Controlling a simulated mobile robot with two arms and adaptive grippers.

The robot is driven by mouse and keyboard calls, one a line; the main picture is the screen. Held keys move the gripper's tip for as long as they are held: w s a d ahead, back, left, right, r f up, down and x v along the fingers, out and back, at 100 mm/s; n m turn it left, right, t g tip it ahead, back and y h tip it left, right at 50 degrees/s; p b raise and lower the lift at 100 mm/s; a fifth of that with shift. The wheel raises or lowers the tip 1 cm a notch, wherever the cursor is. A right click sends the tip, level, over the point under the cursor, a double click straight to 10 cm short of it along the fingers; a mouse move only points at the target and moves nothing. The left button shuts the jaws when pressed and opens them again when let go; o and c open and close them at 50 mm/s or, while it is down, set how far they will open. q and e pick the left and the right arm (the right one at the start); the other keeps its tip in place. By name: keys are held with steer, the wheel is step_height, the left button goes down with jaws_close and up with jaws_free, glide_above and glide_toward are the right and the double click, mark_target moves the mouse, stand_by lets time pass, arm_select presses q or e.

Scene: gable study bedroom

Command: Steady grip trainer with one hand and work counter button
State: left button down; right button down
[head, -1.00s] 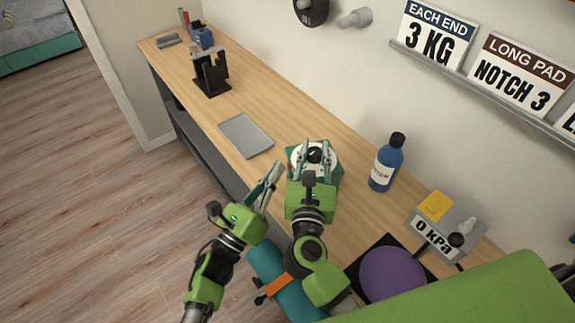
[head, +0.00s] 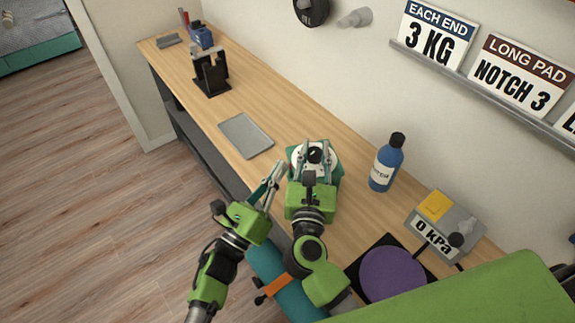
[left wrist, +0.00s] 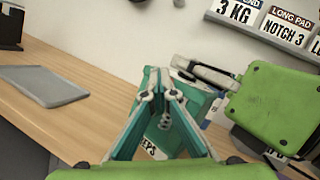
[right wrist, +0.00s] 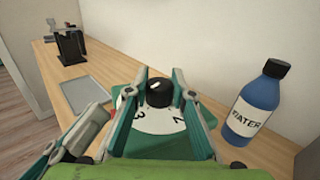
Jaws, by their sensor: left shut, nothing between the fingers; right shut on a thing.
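The grip trainer (head: 332,171) is a teal-green block on the desk with a white numbered dial and a black knob (right wrist: 158,92) on top. My right gripper (head: 314,155) is over it, its fingers closed on the black knob from both sides. My left gripper (head: 277,166) is shut and empty beside the block's left side, fingertips close to it. In the left wrist view my left fingers (left wrist: 157,78) point at the block's side (left wrist: 188,110), where part of a label shows. I cannot tell whether they touch it. The counter button is not clearly visible.
A grey tray (head: 245,136) lies left of the trainer. A blue water bottle (head: 386,163) stands to its right. Further right are a 0 kPa gauge box (head: 440,222) and a purple disc (head: 392,274). A black stand (head: 211,75) is at the far end.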

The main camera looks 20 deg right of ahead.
arm_select(q)
steer(key=shift+a, duration=0.85)
steer(key=a, duration=0.5)
stand_by(0.6)
arm_select(e)
steer(key=c, duration=1.7)
jaws_free()
